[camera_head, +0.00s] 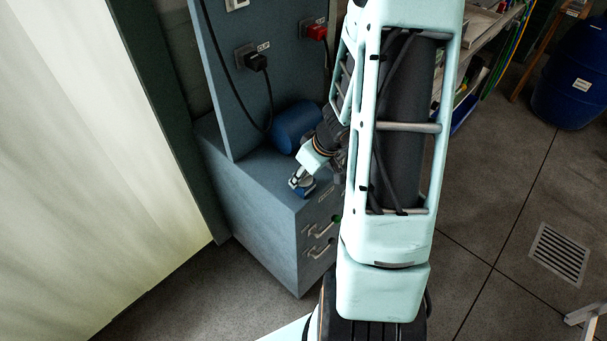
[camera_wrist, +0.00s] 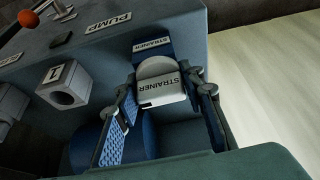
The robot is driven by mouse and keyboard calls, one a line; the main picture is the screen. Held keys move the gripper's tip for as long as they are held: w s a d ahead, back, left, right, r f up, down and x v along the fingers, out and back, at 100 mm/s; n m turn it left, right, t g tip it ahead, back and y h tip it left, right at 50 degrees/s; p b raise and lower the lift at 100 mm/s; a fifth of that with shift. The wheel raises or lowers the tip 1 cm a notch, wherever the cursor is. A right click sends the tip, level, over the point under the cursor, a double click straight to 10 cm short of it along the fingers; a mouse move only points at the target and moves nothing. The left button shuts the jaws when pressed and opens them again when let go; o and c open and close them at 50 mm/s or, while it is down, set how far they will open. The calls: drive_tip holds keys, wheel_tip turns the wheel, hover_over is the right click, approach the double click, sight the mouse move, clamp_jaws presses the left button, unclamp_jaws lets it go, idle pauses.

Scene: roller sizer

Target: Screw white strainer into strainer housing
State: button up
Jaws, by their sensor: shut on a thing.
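The white strainer (camera_wrist: 158,67), a rounded light piece with a STRAINER label, lies between the fingertips of my gripper (camera_wrist: 159,88) in the wrist view. The fingers are shut on its two sides. A blue part with its own STRAINER label, which looks like the strainer housing (camera_wrist: 153,46), is directly behind the strainer. I cannot tell whether the strainer is seated in it, as the joint is hidden. In the head view my gripper (camera_head: 302,181) is low over the top of the grey-blue cabinet, near its front edge, and the strainer is too small to make out clearly.
The grey-blue cabinet (camera_head: 255,213) has a blue cylinder (camera_head: 297,126) behind my gripper and an upright panel (camera_head: 236,62) with plugs and cables. A grey block labelled 1 (camera_wrist: 64,86) and a PUMP label (camera_wrist: 108,22) are left of the strainer. A pale curtain (camera_head: 95,130) hangs at the left.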

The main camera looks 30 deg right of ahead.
drive_tip(key=o, duration=0.5)
drive_tip(key=shift+c, duration=0.2)
drive_tip(key=c, duration=0.7)
drive_tip(key=shift+f, duration=0.1)
drive_tip(key=shift+m+h+b, duration=0.3)
drive_tip(key=shift+m+b, duration=0.4)
drive_tip(key=shift+b, duration=0.05)
